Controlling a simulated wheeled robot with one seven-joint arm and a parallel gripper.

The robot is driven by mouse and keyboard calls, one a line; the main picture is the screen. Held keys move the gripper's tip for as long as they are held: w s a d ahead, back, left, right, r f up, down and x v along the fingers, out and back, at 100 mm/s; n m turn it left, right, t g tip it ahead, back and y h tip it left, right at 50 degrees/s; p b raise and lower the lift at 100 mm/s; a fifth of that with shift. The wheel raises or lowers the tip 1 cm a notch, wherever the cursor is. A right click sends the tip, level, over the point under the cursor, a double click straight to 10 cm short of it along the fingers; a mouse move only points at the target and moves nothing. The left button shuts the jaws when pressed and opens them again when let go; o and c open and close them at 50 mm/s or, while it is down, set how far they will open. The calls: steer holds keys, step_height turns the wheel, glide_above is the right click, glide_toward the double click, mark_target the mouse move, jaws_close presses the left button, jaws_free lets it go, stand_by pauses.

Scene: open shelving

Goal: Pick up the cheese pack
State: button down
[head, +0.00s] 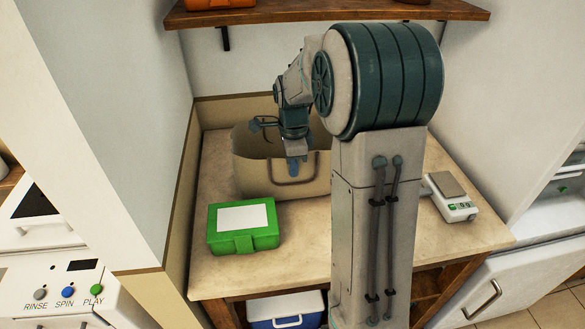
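I cannot make out a cheese pack in the head view. My gripper (294,166) points down at the open top of a beige bag (262,180) with a dark handle, and its tip shows in front of the bag's near wall or rim. Whether the fingers are inside the bag or just above it is hard to tell. The fingers are small, so whether they are open or shut, or hold anything, does not show. The inside of the bag is mostly hidden.
A green box (243,226) with a white label lies in front of the bag on the wooden counter (290,262). A small scale (452,196) sits at the right. A wall shelf (290,16) runs above. A blue and white cooler (286,312) stands below the counter.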

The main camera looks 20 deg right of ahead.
steer(key=shift+f, duration=0.75)
steer(key=shift+f, duration=0.2)
steer(key=c, duration=1.6)
jaws_free()
steer(key=shift+c, duration=0.2)
steer(key=shift+r, duration=0.1)
